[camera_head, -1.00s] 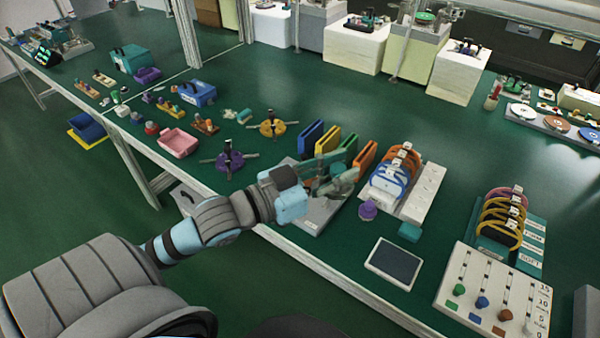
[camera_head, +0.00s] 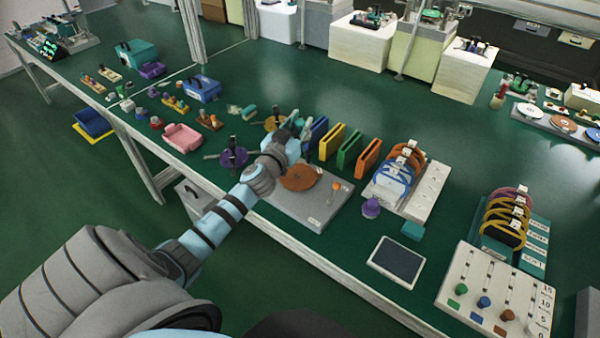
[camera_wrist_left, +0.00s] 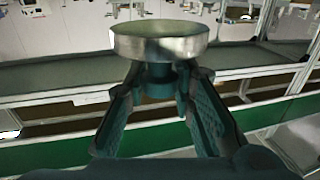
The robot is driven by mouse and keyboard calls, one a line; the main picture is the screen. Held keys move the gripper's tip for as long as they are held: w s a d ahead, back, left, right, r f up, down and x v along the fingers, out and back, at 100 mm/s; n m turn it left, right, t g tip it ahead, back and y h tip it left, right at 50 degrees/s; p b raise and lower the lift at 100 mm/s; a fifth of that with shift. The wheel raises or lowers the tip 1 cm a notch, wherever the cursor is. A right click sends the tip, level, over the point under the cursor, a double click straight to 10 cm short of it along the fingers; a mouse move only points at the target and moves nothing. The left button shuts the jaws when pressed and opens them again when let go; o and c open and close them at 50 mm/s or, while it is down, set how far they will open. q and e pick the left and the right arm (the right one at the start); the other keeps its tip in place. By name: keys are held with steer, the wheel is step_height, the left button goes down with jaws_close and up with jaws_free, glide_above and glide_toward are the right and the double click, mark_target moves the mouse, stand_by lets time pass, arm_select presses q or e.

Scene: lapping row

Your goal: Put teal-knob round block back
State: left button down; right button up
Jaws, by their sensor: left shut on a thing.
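The teal-knob round block (camera_wrist_left: 160,42) shows in the left wrist view as a wide, pale metallic disc on a dark teal knob. My left gripper (camera_wrist_left: 160,88) is shut on that knob, with one finger on each side. In the head view my left gripper (camera_head: 297,128) is beyond the grey plate, close to the yellow hand wheel and the blue upright panel. There the block is mostly hidden by the gripper. My right gripper is not in view.
A grey plate (camera_head: 312,212) with an orange-brown disc (camera_head: 301,177) lies below my left arm. A purple-hubbed wheel (camera_head: 233,157) and a yellow wheel (camera_head: 275,122) are near the gripper. Coloured upright panels (camera_head: 349,150) stand to its right. Open green tabletop lies behind.

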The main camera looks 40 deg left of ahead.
arm_select(q)
step_height(320, 180, down, 16)
steer(key=b, duration=1.2)
steer(key=shift+w+f+b, duration=0.1)
steer(key=shift+f+b, duration=0.1)
steer(key=shift+b, duration=0.15)
step_height(320, 180, down, 4)
steer(key=b, duration=0.3)
steer(key=shift+r, duration=0.45)
steer(key=c, duration=1.4)
jaws_free()
steer(key=shift+o, duration=0.2)
steer(key=shift+f, duration=0.1)
